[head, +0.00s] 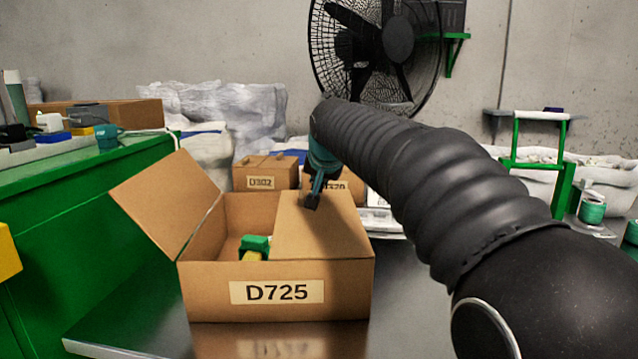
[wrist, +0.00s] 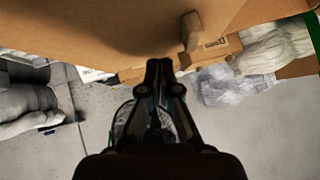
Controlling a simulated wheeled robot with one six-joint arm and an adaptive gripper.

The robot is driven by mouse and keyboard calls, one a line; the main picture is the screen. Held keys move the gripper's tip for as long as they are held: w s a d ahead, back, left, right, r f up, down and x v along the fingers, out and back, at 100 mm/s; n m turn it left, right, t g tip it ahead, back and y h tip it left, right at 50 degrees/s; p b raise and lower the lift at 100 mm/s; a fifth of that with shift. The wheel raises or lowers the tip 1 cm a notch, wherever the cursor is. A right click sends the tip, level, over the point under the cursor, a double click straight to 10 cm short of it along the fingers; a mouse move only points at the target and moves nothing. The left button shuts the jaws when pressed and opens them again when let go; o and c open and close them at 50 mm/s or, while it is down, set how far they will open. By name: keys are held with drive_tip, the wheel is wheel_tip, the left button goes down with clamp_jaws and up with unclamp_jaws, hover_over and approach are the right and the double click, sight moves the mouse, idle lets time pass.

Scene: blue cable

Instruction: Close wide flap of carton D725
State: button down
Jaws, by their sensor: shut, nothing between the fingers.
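Carton D725 (head: 276,291) stands on a metal table in the head view, its label facing me. Its left flap (head: 168,203) stands open, tilted outward to the left. Its right flap (head: 325,235) lies folded over the right part of the opening. A green and yellow item (head: 254,246) shows inside the open left part. My gripper (head: 311,202) is shut and empty, pointing down at the far part of the right flap; I cannot tell if it touches. In the wrist view my gripper (wrist: 159,65) shows shut fingertips near a cardboard surface (wrist: 100,30).
Two smaller cartons, one marked D302 (head: 262,174), stand behind. A green workbench (head: 90,220) with items on top is at the left, close to the open flap. A black fan (head: 375,50) stands at the back. Bare metal table (head: 410,310) shows right of the carton.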

drive_tip(key=shift+r, duration=0.1)
idle(0.6)
drive_tip(key=shift+r+p, duration=0.8)
